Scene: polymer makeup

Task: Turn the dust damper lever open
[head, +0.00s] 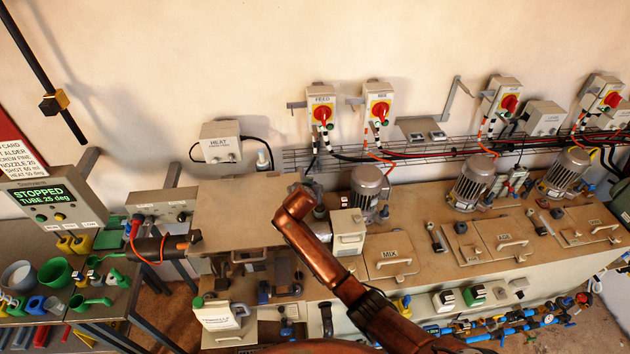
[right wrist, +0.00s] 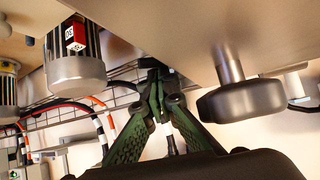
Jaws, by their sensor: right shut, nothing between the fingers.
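I cannot pick out the dust damper lever with certainty in either view. In the right wrist view, a dark round knob-like part (right wrist: 241,97) on a short metal post sits beside a brown panel, right of my right gripper (right wrist: 154,76). The gripper's green fingers converge to a shut tip with nothing seen between them. A small dark part shows right behind the fingertips; whether they touch it I cannot tell. In the head view, my copper right arm reaches over the brown bench, and its wrist hides the gripper. My left gripper is not in view.
A grey motor (head: 368,181) and a light box (head: 348,232) stand close to the right arm's wrist. A flat brown panel (head: 235,212) lies left of it. The MIX hatch (head: 391,257) is to the right. A motor (right wrist: 75,65) shows in the wrist view.

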